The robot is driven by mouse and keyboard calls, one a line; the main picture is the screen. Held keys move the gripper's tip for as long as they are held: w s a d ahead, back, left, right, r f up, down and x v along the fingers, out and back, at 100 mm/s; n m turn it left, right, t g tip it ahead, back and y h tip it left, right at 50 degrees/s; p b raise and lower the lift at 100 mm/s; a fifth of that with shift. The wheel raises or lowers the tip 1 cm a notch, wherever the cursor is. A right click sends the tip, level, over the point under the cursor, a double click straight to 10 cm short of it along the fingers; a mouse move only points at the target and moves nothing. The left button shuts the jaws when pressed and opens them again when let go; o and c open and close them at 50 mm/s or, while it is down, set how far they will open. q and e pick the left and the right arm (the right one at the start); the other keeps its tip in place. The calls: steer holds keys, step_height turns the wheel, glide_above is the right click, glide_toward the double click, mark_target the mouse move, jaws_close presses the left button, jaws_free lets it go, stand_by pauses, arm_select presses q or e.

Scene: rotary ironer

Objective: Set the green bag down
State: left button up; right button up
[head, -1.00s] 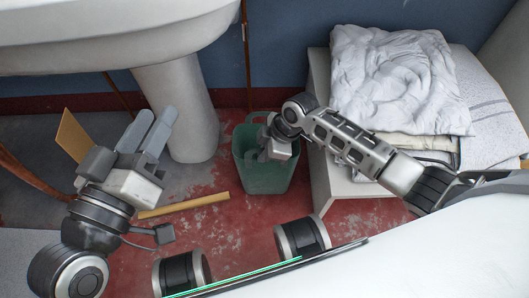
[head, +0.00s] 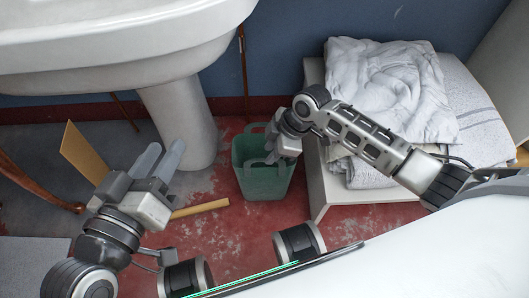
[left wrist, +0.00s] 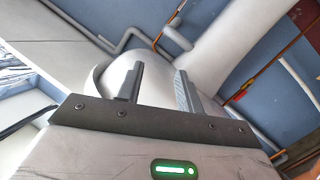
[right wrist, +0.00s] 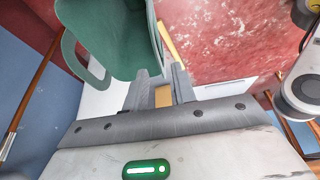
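The green bag (head: 262,183) stands upright on the red floor in the middle of the head view, with its loop handles up. It also fills the upper left of the right wrist view (right wrist: 110,35). My right gripper (head: 268,155) is over the bag's near right rim.
A white sink (head: 120,45) on a pedestal (head: 185,118) stands behind left. A low white bench (head: 325,190) with folded linen (head: 385,88) is right of the bag. A yellow strip (head: 200,209) lies on the floor. Red floor is bare before the bag.

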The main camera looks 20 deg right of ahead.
arm_select(q)
steer(key=shift+a+f+m+g+y+p, duration=0.3)
steer(key=shift+m+y+p, duration=0.2)
steer(key=shift+p, duration=0.3)
arm_select(e)
steer(key=v, duration=0.5)
steer(key=shift+r, duration=0.2)
